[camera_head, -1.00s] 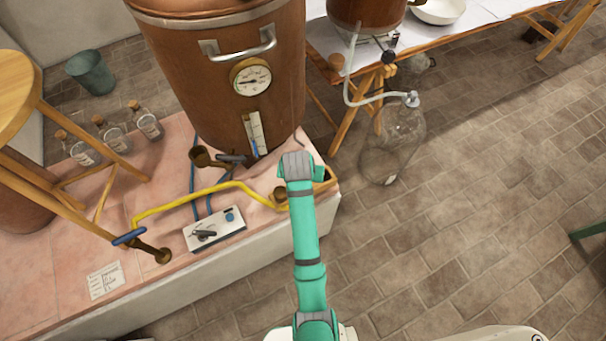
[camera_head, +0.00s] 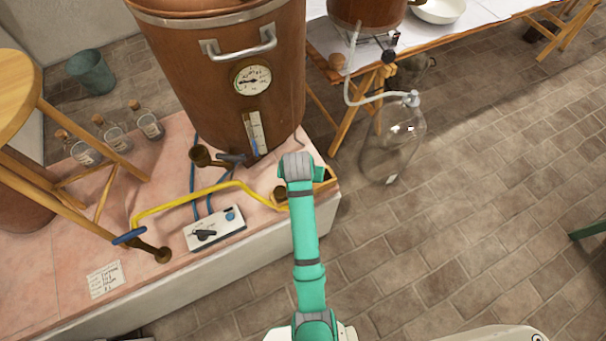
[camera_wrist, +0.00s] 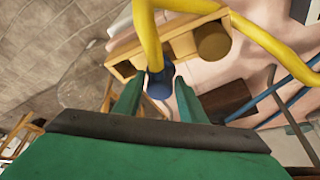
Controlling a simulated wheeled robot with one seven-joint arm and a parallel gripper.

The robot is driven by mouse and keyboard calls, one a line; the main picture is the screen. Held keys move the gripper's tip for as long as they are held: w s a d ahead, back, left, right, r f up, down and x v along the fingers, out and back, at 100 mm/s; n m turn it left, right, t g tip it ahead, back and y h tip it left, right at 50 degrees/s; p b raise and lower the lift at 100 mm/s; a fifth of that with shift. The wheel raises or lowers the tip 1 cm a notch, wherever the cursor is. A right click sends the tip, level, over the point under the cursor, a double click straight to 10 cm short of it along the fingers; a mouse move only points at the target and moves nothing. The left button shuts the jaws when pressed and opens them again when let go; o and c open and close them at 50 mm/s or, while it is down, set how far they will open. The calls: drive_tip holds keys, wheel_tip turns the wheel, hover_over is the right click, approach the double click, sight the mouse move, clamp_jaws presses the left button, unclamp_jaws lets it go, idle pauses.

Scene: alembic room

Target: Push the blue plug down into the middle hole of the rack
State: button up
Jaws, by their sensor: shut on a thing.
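The blue plug (camera_wrist: 159,84) shows in the wrist view between the two green fingers of my gripper (camera_wrist: 157,92), which is shut on it. The yellow hose (camera_wrist: 153,42) runs down to the plug. The wooden rack (camera_wrist: 122,70) lies just beyond the fingertips, with a round brown stopper (camera_wrist: 213,42) at its right end. The plug overlaps the rack's near edge in this view; I cannot tell how deep it sits or whether it is over the middle hole. In the head view my wrist hides the fingers and plug; a corner of the rack (camera_head: 328,184) shows beside it.
A copper vessel (camera_head: 220,90) with a gauge stands close behind my wrist. A glass demijohn (camera_head: 395,150) stands on the floor at right.

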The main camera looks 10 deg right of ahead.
drive_tip(key=shift+f, duration=2.15)
idle(4.2)
drive_tip(key=o, duration=1.3)
drive_tip(key=shift+c, duration=0.2)
drive_tip(key=shift+r, duration=0.1)
